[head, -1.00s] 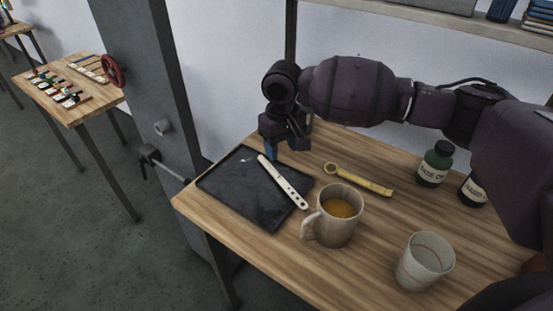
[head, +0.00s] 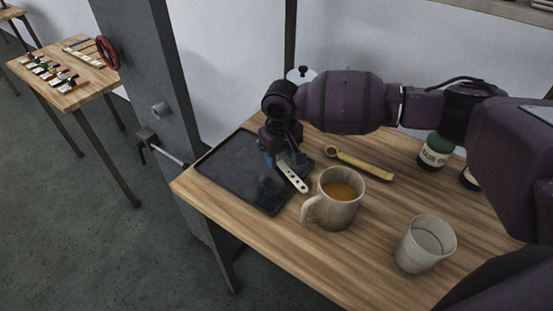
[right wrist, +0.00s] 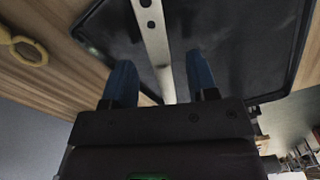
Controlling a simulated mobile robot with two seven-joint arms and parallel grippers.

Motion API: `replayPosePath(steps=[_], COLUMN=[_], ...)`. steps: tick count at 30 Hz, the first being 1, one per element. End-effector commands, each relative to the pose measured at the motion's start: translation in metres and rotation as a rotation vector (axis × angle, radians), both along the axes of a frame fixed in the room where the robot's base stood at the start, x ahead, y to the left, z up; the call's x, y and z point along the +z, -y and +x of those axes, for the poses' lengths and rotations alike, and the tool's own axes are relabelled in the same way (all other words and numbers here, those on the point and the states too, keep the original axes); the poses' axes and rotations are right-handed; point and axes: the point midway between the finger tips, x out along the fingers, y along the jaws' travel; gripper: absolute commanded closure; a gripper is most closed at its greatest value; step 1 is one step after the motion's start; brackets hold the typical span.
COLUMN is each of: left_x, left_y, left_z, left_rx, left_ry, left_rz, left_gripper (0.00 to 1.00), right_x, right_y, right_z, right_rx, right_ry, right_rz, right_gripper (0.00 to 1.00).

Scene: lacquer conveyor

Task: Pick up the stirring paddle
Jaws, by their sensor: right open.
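The stirring paddle, a flat pale strip with holes (head: 293,177), lies on the black tray (head: 232,172), its far end hidden under my right gripper. My right gripper (head: 280,158) is low over the tray. In the right wrist view my right gripper (right wrist: 161,78) is open, with its two blue fingers on either side of the paddle (right wrist: 152,38). Gaps show between the paddle and both fingers. I cannot tell how far the fingertips are above the tray (right wrist: 245,45). My left gripper is not in view.
A mug of amber liquid (head: 332,212) stands just right of the tray, close to the paddle's near end. A yellow ring-ended tool (head: 362,165), a pale cup (head: 425,245) and a green-capped bottle (head: 434,152) stand or lie further right on the wooden table (head: 290,240).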

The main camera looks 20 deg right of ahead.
Motion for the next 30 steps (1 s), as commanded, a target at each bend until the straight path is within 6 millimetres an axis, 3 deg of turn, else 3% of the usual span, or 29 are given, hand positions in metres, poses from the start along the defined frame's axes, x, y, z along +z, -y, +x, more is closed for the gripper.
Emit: replayPosePath(steps=[4,12,22,30], left_x=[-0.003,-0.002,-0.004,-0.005], left_y=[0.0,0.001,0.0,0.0], left_z=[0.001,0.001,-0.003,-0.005], left_rx=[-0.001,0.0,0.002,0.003], left_ry=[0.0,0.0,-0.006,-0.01], left_rz=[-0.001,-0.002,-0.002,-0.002], left_gripper=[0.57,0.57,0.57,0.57], right_x=[-0.019,-0.021,-0.021,-0.019], right_y=[0.001,0.001,0.001,0.001], right_z=[0.0,0.0,0.0,0.0], right_rx=[-0.001,0.0,0.0,0.0], right_ry=[-0.002,-0.001,-0.001,0.0], right_rz=[-0.001,0.0,0.0,0.0], right_gripper=[0.47,0.48,0.99,1.0])
